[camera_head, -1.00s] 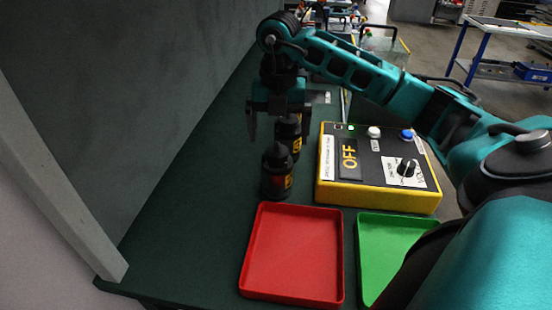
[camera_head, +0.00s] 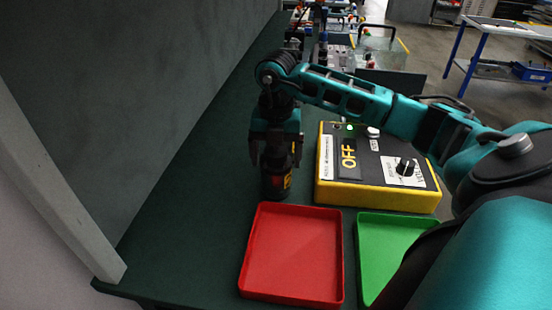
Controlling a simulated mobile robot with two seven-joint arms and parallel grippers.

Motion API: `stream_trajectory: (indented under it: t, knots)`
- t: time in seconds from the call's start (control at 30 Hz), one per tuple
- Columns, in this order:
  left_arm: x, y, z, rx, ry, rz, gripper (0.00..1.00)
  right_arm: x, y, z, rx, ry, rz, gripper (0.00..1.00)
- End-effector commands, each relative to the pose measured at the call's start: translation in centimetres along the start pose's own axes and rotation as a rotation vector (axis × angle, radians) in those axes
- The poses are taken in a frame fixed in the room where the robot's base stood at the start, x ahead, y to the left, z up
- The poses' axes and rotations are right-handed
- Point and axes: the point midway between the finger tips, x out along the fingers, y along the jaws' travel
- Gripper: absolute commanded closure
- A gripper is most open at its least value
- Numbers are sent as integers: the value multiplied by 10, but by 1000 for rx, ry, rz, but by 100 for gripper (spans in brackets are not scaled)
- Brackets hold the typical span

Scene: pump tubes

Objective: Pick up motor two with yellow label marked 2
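A black motor (camera_head: 275,186) stands upright on the dark green bench, just behind the red tray. A yellow mark shows on its right side and some red on its front; I cannot read a number. My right gripper (camera_head: 276,158) points down over this motor, with a finger at each side of its upper part. The fingers look apart, and contact with the motor cannot be made out. The second dark motor, seen behind it earlier, is hidden by my gripper. My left gripper is not in view.
A red tray (camera_head: 292,290) and a green tray (camera_head: 372,272) lie in front. A yellow box (camera_head: 378,198) with a black top, a knob and an OFF display stands right of the motor. A grey wall (camera_head: 130,80) rises on the left. Bare bench lies left of the motor.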

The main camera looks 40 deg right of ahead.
Motion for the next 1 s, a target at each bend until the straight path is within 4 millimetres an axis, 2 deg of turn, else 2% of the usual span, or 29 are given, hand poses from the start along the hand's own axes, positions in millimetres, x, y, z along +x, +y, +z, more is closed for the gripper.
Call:
stream_trajectory:
  t: [0.07, 0.87, 1.0]
  knots:
    - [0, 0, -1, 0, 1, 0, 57, 0, 0, 0, 0, 0, 0, 21]
    - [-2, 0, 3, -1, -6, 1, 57, -1, 0, 0, 0, 0, -1, 98]
    - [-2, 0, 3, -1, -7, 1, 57, -4, 1, 2, 1, -6, 6, 100]
